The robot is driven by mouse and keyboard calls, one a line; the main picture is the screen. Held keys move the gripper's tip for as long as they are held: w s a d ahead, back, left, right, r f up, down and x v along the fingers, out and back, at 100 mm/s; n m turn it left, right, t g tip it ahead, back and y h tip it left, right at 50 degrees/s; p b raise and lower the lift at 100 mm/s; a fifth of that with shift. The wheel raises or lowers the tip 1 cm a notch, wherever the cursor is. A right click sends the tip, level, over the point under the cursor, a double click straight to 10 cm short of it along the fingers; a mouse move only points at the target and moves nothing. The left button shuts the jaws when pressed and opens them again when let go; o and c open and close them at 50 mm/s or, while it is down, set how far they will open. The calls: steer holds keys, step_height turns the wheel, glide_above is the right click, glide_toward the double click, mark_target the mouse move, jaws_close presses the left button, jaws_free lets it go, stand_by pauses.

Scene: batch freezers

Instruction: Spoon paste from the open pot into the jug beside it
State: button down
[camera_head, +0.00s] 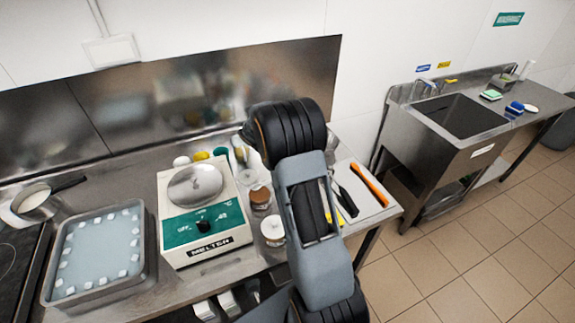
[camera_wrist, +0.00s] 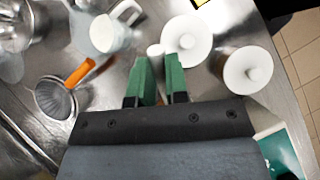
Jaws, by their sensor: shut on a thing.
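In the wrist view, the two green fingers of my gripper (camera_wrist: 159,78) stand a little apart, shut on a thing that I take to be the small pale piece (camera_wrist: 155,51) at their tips. Its shape is mostly hidden. A white jug (camera_wrist: 114,31) with a handle stands to the upper left of the fingers. Two white lidded pots with knobs stand to the right, one nearer (camera_wrist: 187,41) and one farther right (camera_wrist: 247,70). I cannot make out an open pot or paste. In the head view my arm hides the gripper and the space around it.
In the head view, a melter (camera_head: 202,222), a tray (camera_head: 147,262) with white cubes and a pan (camera_head: 17,215) fill the left counter. Small jars (camera_head: 272,230) stand beside my arm. A sink (camera_head: 460,115) stands right.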

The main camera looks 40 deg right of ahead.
steer(key=shift+w+a+f+b, duration=0.15)
steer(key=shift+f+b, duration=1.45)
steer(key=shift+f, duration=0.5)
steer(key=shift+w+a+r, duration=0.2)
steer(key=shift+w+a, duration=0.2)
steer(key=shift+a, duration=0.1)
steer(key=shift+s+d+f+t+y, duration=0.25)
steer(key=shift+f+t+y, duration=0.1)
steer(key=shift+y, duration=0.15)
steer(key=shift+d+r, duration=0.15)
steer(key=shift+r, duration=0.05)
step_height(320, 180, up, 3)
steer(key=p, duration=0.3)
steer(key=shift+s+d+r, duration=0.1)
steer(key=shift+s, duration=0.05)
steer(key=shift+s+d+f+t+y, duration=0.2)
steer(key=shift+s+d+t+y, duration=0.3)
steer(key=shift+t+y, duration=0.25)
steer(key=shift+s+d+f+t+y, duration=0.15)
steer(key=shift+s+d+t+y, duration=0.2)
steer(key=shift+d+t+y, duration=0.4)
steer(key=shift+a, duration=0.2)
steer(key=shift+a, duration=0.1)
